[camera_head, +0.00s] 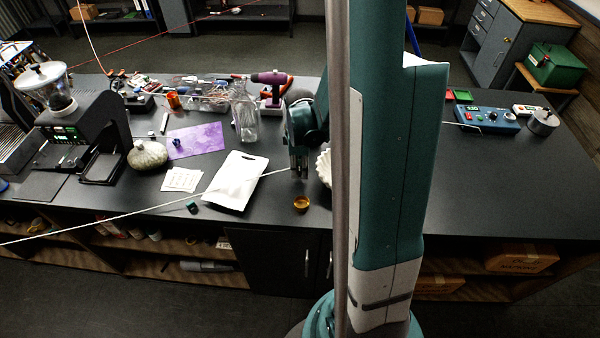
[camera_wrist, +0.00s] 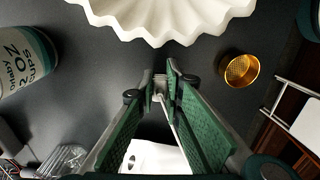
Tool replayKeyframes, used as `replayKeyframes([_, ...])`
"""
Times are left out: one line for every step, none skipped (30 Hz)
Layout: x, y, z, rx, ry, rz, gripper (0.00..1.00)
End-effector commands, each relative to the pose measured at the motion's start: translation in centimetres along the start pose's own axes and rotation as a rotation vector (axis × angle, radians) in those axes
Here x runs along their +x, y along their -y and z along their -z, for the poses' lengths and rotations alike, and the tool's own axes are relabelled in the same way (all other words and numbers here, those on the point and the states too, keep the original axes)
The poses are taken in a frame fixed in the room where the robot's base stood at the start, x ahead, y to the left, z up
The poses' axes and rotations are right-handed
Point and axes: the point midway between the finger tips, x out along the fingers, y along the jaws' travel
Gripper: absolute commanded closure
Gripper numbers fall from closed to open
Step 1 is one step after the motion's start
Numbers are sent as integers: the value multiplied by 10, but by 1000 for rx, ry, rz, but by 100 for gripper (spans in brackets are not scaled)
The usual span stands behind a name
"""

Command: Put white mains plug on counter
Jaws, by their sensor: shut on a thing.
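The plug is mostly covered by the fingers. Its white cord (camera_head: 125,216) runs from the gripper across the pouch and off the left edge of the head view. I cannot tell whether the plug touches the counter.
A white fluted filter (camera_wrist: 165,20) and a gold cup (camera_wrist: 239,70) are close by. A blue control box (camera_head: 487,120) stands far right. The right counter is largely clear.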

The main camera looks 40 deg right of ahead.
Motion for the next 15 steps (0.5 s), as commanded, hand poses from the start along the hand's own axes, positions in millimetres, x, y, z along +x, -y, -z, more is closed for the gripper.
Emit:
replayKeyframes([4,0,0,0,0,0,100])
replayKeyframes([7,0,0,0,0,0,100])
replayKeyframes([9,0,0,0,0,0,100])
replayKeyframes([11,0,0,0,0,0,100])
replayKeyframes([12,0,0,0,0,0,100])
replayKeyframes([13,0,0,0,0,0,100])
replayKeyframes([14,0,0,0,0,0,100])
replayKeyframes([14,0,0,0,0,0,100])
replayKeyframes([15,0,0,0,0,0,100])
replayKeyframes([15,0,0,0,0,0,100])
replayKeyframes([15,0,0,0,0,0,100])
replayKeyframes([15,0,0,0,0,0,100])
replayKeyframes([15,0,0,0,0,0,100])
replayKeyframes([15,0,0,0,0,0,100])
replayKeyframes([15,0,0,0,0,0,100])
